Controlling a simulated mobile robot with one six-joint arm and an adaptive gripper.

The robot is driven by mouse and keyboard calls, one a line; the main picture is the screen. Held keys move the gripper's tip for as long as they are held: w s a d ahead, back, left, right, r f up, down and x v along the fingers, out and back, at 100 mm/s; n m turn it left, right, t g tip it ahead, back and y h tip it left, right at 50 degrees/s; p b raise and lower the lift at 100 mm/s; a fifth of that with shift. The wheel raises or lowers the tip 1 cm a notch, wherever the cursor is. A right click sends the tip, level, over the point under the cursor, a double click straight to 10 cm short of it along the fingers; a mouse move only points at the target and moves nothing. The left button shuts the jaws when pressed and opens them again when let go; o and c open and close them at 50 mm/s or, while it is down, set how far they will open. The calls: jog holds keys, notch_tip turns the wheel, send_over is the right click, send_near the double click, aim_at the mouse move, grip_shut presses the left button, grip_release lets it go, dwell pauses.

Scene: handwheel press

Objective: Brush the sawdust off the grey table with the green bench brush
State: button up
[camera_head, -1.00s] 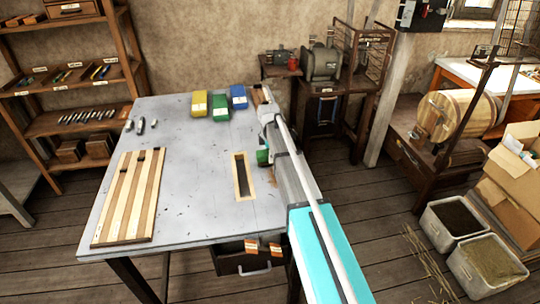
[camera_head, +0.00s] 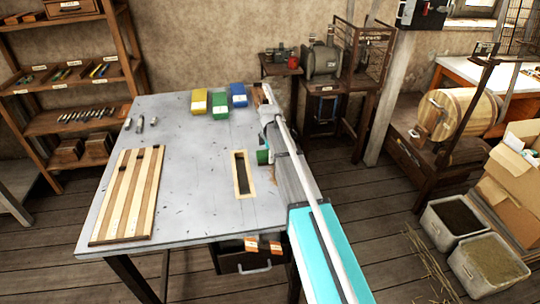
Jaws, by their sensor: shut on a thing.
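The grey table (camera_head: 190,170) stands in the middle of the view. My gripper (camera_head: 268,138) is at the table's right side, mostly hidden by my own arm. It is shut on the green bench brush (camera_head: 263,157), of which a green end shows, with tan bristles (camera_head: 274,172) below it. The brush is just right of the wood-framed slot (camera_head: 253,188) in the tabletop. I cannot tell whether the bristles touch the table. Small dark specks lie scattered on the grey top; I cannot make out whether they are sawdust.
A striped wooden board (camera_head: 127,195) lies at the table's left. Yellow (camera_head: 199,103), green (camera_head: 220,106) and blue (camera_head: 238,96) bins stand at the back edge. Small metal parts (camera_head: 140,124) lie back left. The table's middle is clear. A drawer (camera_head: 240,262) hangs under the front.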

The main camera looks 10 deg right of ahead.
aim_at(273, 173)
jog(key=shift+s+r, duration=0.1)
jog(key=shift+s, duration=1.65)
jog(key=shift+s, duration=1.8)
jog(key=shift+s, duration=1.7)
jog(key=shift+s+f, duration=0.2)
jog(key=shift+s, duration=1.65)
jog(key=shift+d, duration=0.2)
